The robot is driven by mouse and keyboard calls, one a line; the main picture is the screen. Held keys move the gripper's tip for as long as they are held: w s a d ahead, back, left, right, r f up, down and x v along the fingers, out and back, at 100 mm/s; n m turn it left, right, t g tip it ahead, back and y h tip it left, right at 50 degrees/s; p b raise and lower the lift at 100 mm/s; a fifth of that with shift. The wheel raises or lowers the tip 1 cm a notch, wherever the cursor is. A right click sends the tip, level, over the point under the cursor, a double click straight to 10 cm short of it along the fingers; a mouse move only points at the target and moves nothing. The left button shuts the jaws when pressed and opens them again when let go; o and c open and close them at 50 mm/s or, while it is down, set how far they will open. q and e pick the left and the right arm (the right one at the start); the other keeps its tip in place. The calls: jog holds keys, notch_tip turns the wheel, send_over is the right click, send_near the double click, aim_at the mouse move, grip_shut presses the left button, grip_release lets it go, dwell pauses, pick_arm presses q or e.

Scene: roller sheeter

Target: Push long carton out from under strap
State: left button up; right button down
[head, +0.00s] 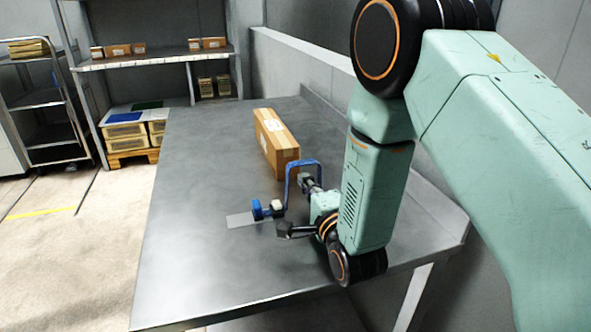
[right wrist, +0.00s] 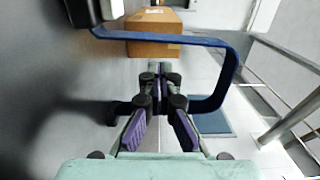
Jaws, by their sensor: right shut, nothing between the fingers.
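The long brown carton (head: 272,140) lies on the metal table with its near end towards me; in the right wrist view its end (right wrist: 152,48) shows beyond the strap. The blue strap (head: 304,164) stands as an arch in front of the carton's near end; the same arch (right wrist: 225,70) fills the middle of the wrist view. The carton appears to be on the far side of the arch; whether they touch I cannot tell. My right gripper (head: 305,182) is shut and empty, its fingertips (right wrist: 157,72) at the arch's opening, pointing at the carton. My left gripper is out of view.
A blue knob and white block (head: 268,208) and a grey plate (head: 247,219) sit left of the arch on the table (head: 200,250). A raised edge runs along the table's right side. The table is clear to the left. Shelves (head: 150,62) stand behind.

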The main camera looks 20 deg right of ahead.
aim_at(291, 161)
jog(key=w+b, duration=0.1)
jog(key=w, duration=0.6)
jog(key=shift+w+d, duration=0.15)
jog(key=shift+w, duration=0.05)
